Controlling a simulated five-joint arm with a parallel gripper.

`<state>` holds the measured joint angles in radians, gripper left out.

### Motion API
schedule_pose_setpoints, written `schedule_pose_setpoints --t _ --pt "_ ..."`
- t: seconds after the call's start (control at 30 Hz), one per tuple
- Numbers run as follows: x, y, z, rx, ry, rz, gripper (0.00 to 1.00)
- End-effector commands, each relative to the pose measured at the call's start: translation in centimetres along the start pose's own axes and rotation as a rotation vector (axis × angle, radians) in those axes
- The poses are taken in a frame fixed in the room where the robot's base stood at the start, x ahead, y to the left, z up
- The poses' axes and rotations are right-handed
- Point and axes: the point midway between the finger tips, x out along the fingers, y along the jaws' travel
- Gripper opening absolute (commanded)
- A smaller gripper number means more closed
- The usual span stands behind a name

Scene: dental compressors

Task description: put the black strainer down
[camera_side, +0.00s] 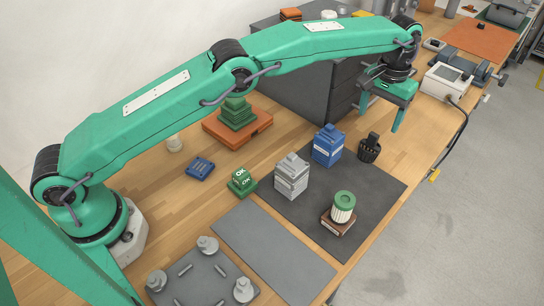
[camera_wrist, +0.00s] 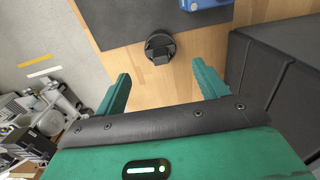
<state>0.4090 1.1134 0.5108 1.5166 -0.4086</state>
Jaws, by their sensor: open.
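The black strainer (camera_side: 369,148) stands at the far corner of the dark mat (camera_side: 310,234) in the side view, just right of a blue block-shaped part. In the wrist view the strainer (camera_wrist: 160,47) shows from above, by the edge of the mat (camera_wrist: 120,20), ahead of the fingers and apart from them. My gripper (camera_side: 380,116) is open and empty, above the bench beyond the strainer. In the wrist view my gripper's fingers (camera_wrist: 160,84) are spread wide with bare wood between them.
The blue part (camera_side: 327,146), a grey part (camera_side: 291,176) and a green-topped filter (camera_side: 343,208) stand on the mat. A dark cabinet (camera_side: 310,95) is behind, left of my gripper. A white box (camera_side: 446,80) with a cable sits to the right.

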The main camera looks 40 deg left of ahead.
Motion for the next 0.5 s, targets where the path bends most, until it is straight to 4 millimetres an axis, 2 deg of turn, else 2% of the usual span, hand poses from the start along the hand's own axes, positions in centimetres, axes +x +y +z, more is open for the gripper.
schedule_pose_setpoints --t 0.2,0.5 --pt "-1.5 0.0 -0.1 0.000 0.000 0.000 0.72" --pt "-2.1 0.0 0.0 0.000 -0.001 0.000 0.72"
